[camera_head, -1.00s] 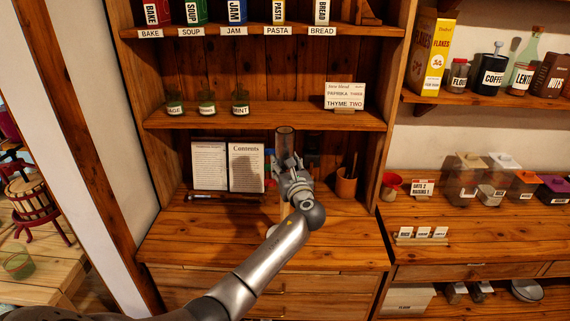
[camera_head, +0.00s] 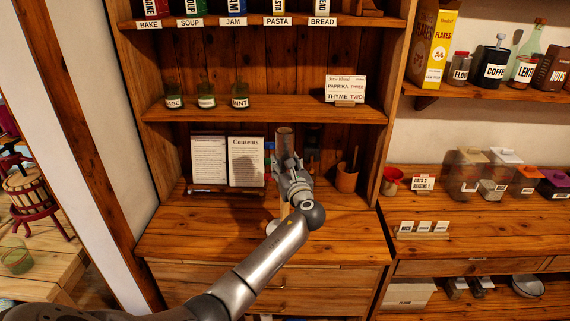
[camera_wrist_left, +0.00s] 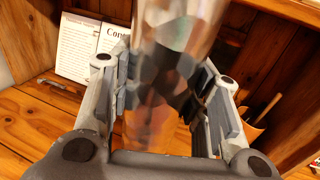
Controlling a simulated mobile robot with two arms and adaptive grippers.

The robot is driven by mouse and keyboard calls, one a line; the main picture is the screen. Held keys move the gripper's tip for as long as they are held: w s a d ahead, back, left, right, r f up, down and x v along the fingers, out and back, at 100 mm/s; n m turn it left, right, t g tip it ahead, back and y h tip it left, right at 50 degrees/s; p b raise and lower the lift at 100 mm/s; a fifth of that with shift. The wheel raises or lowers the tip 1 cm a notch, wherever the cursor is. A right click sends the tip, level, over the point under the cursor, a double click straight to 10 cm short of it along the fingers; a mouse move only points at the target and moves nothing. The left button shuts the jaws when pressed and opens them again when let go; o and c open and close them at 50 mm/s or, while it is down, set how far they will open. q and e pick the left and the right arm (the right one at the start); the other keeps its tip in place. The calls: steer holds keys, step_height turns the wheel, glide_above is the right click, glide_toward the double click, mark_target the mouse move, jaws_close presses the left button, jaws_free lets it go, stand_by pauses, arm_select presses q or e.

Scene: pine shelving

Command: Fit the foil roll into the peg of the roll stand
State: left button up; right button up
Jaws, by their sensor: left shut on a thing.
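The foil roll (camera_head: 285,141) is a shiny, upright cylinder above the cabinet counter. My left gripper (camera_head: 286,166) is shut on it; the roll's upper part sticks out above the fingers. In the left wrist view the roll (camera_wrist_left: 178,25) stands between the two fingers (camera_wrist_left: 165,95), blurred and reflective. A pale upright piece (camera_head: 284,210), which looks like the peg of the roll stand, shows just below the gripper. A whitish rounded piece shows low beside my arm (camera_head: 272,227). My arm hides much of this area, so I cannot tell whether roll and peg touch. My right gripper is not in view.
An open book (camera_head: 228,162) stands behind on the left, with a dark rod (camera_head: 215,190) before it. A brown cup with utensils (camera_head: 346,178) stands to the right. A shelf with jars (camera_head: 207,101) and a card (camera_head: 345,90) is above. The counter's front left (camera_head: 185,235) is clear.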

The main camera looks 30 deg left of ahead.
arm_select(q)
steer(key=b, duration=0.4)
glide_above(286, 212)
steer(key=w+a, duration=0.1)
steer(key=shift+f, duration=3.35)
steer(key=shift+f+b, duration=4.15)
steer(key=shift+f, duration=1.4)
steer(key=o, duration=1.2)
steer(key=shift+r, duration=0.1)
steer(key=shift+o, duration=0.2)
